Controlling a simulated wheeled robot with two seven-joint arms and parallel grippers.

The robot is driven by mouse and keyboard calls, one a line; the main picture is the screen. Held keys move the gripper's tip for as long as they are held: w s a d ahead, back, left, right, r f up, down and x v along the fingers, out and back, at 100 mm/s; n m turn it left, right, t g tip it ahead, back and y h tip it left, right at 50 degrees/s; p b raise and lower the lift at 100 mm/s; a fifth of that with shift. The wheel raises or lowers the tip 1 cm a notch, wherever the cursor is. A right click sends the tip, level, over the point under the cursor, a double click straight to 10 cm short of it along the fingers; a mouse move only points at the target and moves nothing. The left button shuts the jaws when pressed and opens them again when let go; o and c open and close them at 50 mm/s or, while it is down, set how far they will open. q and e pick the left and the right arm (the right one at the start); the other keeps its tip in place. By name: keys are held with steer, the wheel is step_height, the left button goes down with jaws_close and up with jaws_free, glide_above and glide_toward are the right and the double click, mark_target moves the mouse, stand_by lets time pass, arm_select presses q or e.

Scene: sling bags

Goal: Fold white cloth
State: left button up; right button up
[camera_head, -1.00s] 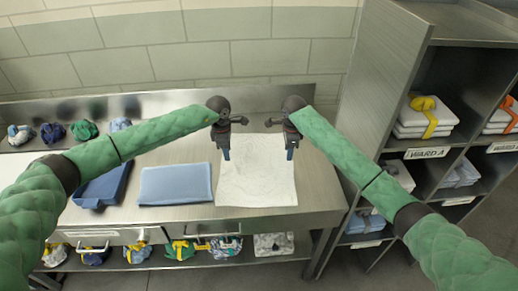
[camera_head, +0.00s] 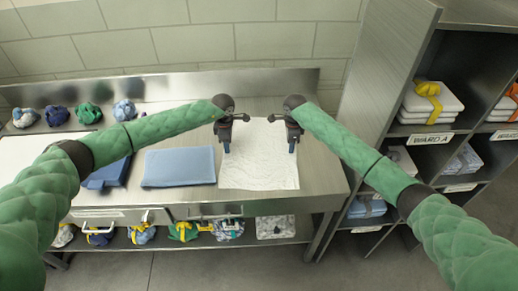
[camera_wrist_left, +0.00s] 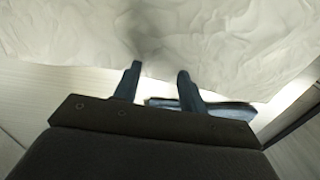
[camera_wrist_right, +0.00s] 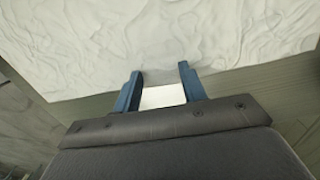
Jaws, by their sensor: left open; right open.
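A white cloth (camera_head: 258,170) lies flat and slightly wrinkled on the steel table, toward its right end. It fills the upper part of the left wrist view (camera_wrist_left: 220,40) and of the right wrist view (camera_wrist_right: 150,40). My left gripper (camera_head: 226,148) is open and empty, pointing down over the cloth's left side. My right gripper (camera_head: 292,148) is open and empty over the cloth's right side. In both wrist views the fingertips are near a cloth edge with nothing between them. I cannot tell whether the fingertips touch the cloth.
A folded blue cloth (camera_head: 179,167) and a darker blue cloth (camera_head: 108,174) lie left of the white cloth. Several rolled bundles (camera_head: 88,113) sit at the table's back left. More bundles (camera_head: 184,231) are on the lower shelf. A shelf unit (camera_head: 425,60) with ward labels stands at right.

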arm_select(q)
steer(key=shift+s+r, duration=0.1)
steer(key=shift+s, duration=0.05)
arm_select(e)
steer(key=shift+s+r, duration=0.1)
steer(key=shift+s, duration=0.05)
arm_select(q)
steer(key=shift+w+f, duration=0.3)
steer(key=shift+f, duration=0.05)
steer(key=shift+c, duration=0.3)
arm_select(e)
steer(key=shift+w+f, duration=0.3)
steer(key=shift+c, duration=0.3)
arm_select(q)
steer(key=shift+s+r, duration=0.2)
steer(key=c, duration=0.6)
arm_select(e)
steer(key=shift+s+r, duration=0.15)
steer(key=shift+s, duration=0.05)
steer(key=c, duration=0.6)
arm_select(q)
jaws_close()
arm_select(e)
jaws_close()
arm_select(q)
steer(key=shift+w+f, duration=0.15)
arm_select(e)
steer(key=shift+w, duration=0.15)
